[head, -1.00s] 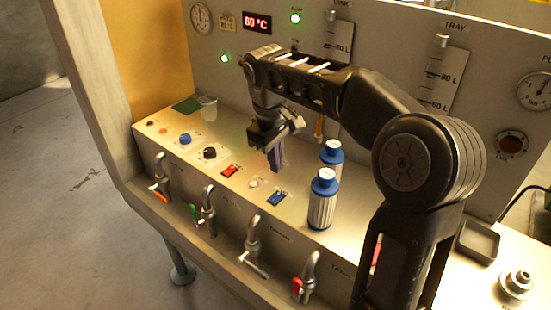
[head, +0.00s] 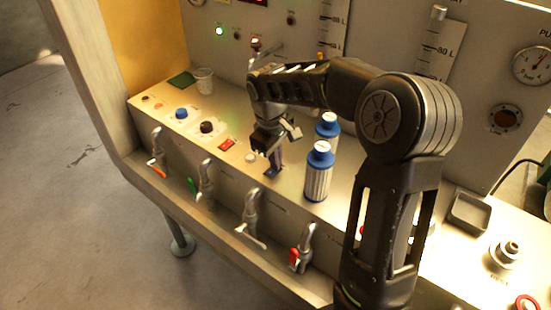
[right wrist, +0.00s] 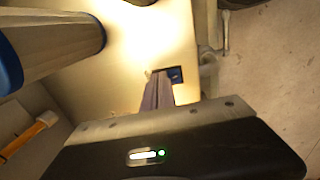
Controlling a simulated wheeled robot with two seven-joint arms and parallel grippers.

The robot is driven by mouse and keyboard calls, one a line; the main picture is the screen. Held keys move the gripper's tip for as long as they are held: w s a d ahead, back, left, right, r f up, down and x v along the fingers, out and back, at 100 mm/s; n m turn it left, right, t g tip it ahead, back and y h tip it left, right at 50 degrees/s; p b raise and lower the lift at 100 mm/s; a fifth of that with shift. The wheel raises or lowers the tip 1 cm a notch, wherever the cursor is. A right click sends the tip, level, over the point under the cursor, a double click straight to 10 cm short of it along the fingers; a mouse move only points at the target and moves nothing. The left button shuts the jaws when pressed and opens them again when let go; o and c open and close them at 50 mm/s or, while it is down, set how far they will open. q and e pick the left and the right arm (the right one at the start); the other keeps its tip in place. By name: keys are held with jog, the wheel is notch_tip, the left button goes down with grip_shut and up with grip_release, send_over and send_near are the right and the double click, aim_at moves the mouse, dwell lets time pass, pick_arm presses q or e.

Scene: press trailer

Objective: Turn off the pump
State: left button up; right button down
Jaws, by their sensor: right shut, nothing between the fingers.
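My right gripper (head: 273,168) is shut and empty, pointing down at the blue rocker switch (head: 271,174) on the sloped panel. The fingers hide most of that switch. In the right wrist view the fingers (right wrist: 158,88) end right at the blue switch (right wrist: 175,74) in its dark frame; I cannot tell whether they press it. A red rocker switch (head: 227,145) sits further left, with a pale round button (head: 251,158) between the two. The switch labels are too small to read. My left gripper is not in view.
Two blue-capped bottles (head: 318,172) stand close to the right of my gripper. Several taps (head: 251,218) line the front. A blue knob (head: 181,113), a black knob (head: 207,127) and a clear cup (head: 204,80) are at left. A green lamp (head: 219,30) glows on the back wall.

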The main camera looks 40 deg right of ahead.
aim_at(271, 175)
jog(key=shift+s+f, duration=0.1)
jog(key=shift+f, duration=0.15)
jog(key=shift+a+f, duration=0.1)
jog(key=shift+s+a, duration=0.2)
jog(key=shift+a, duration=0.55)
jog(key=shift+r, duration=0.2)
jog(key=shift+r+p, duration=0.3)
jog(key=r+p, duration=0.3)
jog(key=r, duration=0.1)
jog(key=shift+a+r, duration=0.15)
jog(key=shift+a, duration=0.05)
jog(key=shift+s+r+b, duration=0.1)
jog(key=shift+r+b, duration=0.3)
jog(key=shift+b, duration=0.15)
notch_tip(271, 175, up, 8)
jog(key=a, duration=0.1)
jog(key=shift+r+b, duration=0.15)
jog(key=shift+b, duration=0.25)
